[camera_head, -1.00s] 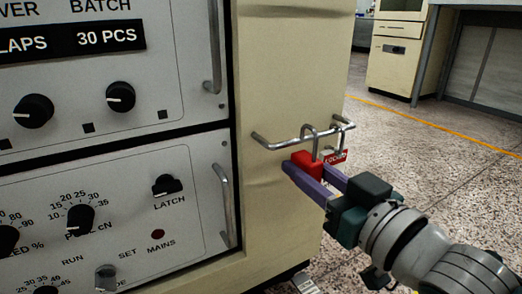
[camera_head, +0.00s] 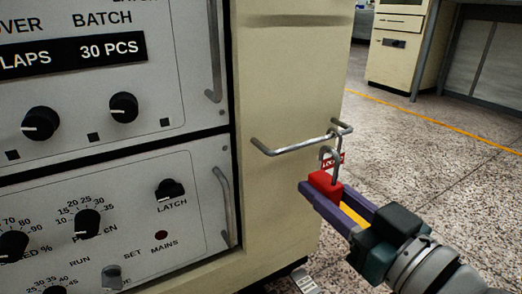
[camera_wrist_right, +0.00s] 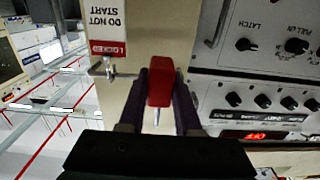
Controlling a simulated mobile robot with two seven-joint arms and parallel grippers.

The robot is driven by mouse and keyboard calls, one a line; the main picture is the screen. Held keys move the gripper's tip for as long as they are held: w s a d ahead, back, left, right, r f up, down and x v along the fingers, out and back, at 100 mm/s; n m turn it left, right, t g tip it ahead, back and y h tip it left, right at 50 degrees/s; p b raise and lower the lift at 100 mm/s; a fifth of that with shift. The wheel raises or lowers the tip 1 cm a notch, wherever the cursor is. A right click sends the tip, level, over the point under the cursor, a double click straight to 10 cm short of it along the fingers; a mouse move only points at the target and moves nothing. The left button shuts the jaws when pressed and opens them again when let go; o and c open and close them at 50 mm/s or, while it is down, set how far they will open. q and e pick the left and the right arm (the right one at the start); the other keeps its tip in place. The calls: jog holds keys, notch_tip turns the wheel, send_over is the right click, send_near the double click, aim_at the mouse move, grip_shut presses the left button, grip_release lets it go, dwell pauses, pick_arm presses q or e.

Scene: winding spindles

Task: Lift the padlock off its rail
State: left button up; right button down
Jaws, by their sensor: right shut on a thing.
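The red padlock (camera_head: 324,184) is held between the purple fingers of my right gripper (camera_head: 322,196), which is shut on its body. The rail is a metal bar on the cream cabinet side. In the right wrist view the padlock (camera_wrist_right: 160,86) sits between both fingers. My left gripper is not in view.
A red and white tag (camera_head: 326,161) hangs at the rail's right end, close behind the shackle; it also shows in the right wrist view (camera_wrist_right: 107,22). The control panel (camera_head: 130,180) with knobs and handles is to the left. Open speckled floor lies to the right.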

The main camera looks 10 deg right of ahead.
aim_at(336, 179)
jog(key=shift+s+d+r+p, duration=0.15)
jog(key=shift+s+r+p, duration=0.25)
jog(key=shift+p, duration=0.2)
jog(key=s+p, duration=0.1)
jog(key=s, duration=0.1)
jog(key=s+d+r+p, duration=0.1)
jog(key=s+p, duration=0.1)
jog(key=s+d+r+p, duration=0.1)
jog(key=shift+s+p, duration=0.35)
jog(key=shift+s, duration=0.05)
jog(key=shift+s+d+r, duration=0.1)
jog(key=shift+s+d, duration=0.1)
jog(key=shift+s, duration=0.25)
